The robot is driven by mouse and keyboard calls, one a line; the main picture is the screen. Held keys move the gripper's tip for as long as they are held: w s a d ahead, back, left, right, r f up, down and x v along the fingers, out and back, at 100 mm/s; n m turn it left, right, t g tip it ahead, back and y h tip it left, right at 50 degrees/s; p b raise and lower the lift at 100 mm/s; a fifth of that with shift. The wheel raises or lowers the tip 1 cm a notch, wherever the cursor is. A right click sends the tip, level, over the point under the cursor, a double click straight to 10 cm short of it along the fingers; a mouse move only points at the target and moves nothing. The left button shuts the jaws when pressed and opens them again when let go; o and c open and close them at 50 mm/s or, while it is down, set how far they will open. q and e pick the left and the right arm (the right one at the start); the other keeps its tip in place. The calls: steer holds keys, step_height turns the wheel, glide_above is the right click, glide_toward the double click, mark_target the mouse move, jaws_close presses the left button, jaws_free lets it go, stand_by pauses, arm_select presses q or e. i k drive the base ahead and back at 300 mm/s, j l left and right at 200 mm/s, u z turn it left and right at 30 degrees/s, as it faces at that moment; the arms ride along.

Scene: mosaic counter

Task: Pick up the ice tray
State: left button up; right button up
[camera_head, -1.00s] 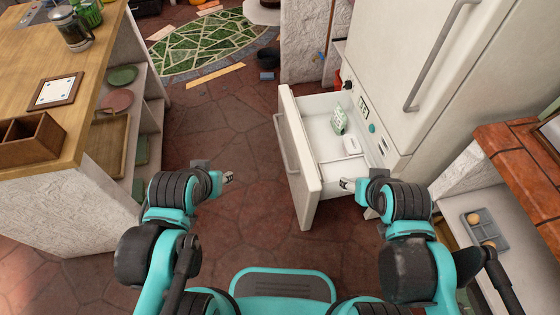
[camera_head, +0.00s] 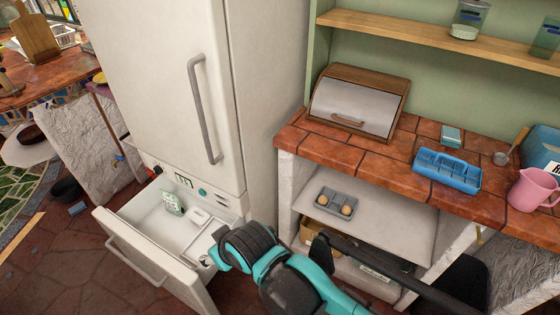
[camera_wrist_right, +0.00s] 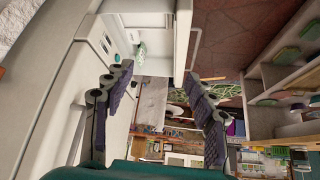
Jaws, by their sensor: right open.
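A blue compartmented tray (camera_head: 447,170), which looks like the ice tray, lies on the red-tiled counter (camera_head: 340,150) at the right of the head view. My right gripper (camera_wrist_right: 162,80) is open and empty in the wrist view, with its two fingers spread apart. In the head view my right arm reaches to the open freezer drawer, well left of and below the blue tray. Its fingertips are hard to make out there. The blue tray is not seen in the wrist view. My left gripper is out of view.
The freezer drawer (camera_head: 150,262) is open with a small carton (camera_head: 173,203) inside. A bread box (camera_head: 358,100), a pink pitcher (camera_head: 531,190) and a small teal box (camera_head: 451,136) stand around the tray. A grey tray (camera_head: 326,203) with round brown items sits on the shelf below.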

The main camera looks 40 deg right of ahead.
mark_target(457, 173)
steer(key=z, duration=2.9)
